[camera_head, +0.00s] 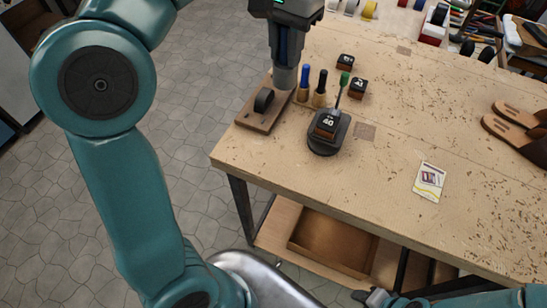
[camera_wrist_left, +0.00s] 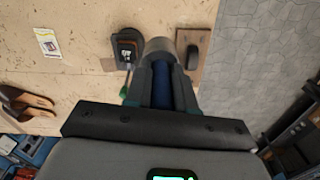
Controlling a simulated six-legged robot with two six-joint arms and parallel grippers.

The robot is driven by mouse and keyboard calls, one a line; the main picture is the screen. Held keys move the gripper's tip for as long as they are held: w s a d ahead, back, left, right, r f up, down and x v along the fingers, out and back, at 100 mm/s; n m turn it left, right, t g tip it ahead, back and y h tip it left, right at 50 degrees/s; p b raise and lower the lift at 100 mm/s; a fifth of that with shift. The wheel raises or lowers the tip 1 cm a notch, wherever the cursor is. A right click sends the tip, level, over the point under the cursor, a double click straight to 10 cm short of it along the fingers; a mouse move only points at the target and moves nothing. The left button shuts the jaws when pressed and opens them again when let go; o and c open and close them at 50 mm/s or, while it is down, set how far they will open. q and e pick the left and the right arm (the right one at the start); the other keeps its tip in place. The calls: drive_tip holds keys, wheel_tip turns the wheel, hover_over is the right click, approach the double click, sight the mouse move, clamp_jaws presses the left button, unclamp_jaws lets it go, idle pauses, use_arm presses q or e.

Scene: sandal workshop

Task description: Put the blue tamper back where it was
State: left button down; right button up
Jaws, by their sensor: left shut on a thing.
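The blue tamper (camera_head: 286,77) hangs upright in my left gripper (camera_head: 283,42), which is shut on its blue handle. In the left wrist view the blue handle of the tamper (camera_wrist_left: 162,90) shows between the fingers of my left gripper (camera_wrist_left: 161,94), with the grey metal head beyond. The head is by the right edge of a wooden board (camera_head: 245,117) at the table's left end; I cannot tell whether it touches the table. Part of the handle is hidden by the fingers. My right gripper (camera_head: 372,297) is low at the bottom edge, its jaws unclear.
A black block (camera_head: 264,100) is on the board. Blue-capped (camera_head: 303,84) and brown (camera_head: 320,88) tools stand right of the tamper. A black stand (camera_head: 324,146) holds a block marked 40. Stamps, a card (camera_head: 430,181) and sandals (camera_head: 518,128) lie farther right.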

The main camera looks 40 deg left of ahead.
use_arm(q)
drive_tip(key=shift+a+f+b, duration=0.3)
drive_tip(key=shift+f+b, duration=0.05)
drive_tip(key=shift+f, duration=0.25)
drive_tip(key=shift+w+f, duration=0.15)
drive_tip(key=shift+f, duration=0.15)
drive_tip(key=shift+w+d+f+b, duration=0.2)
drive_tip(key=shift+f+b, duration=0.2)
drive_tip(key=shift+f, duration=0.2)
drive_tip(key=shift+w+d+f+b, duration=0.15)
drive_tip(key=shift+f+b, duration=0.2)
drive_tip(key=shift+f, duration=0.2)
wheel_tip(320, 180, down, 18)
drive_tip(key=shift+s+a+r+b, duration=0.1)
drive_tip(key=shift+r+b, duration=0.1)
drive_tip(key=shift+b, duration=0.95)
drive_tip(key=shift+f, duration=0.15)
drive_tip(key=shift+a, duration=0.1)
use_arm(e)
wheel_tip(320, 180, down, 6)
drive_tip(key=shift+s+r, duration=0.1)
drive_tip(key=shift+r, duration=0.15)
use_arm(q)
drive_tip(key=shift+s, duration=0.1)
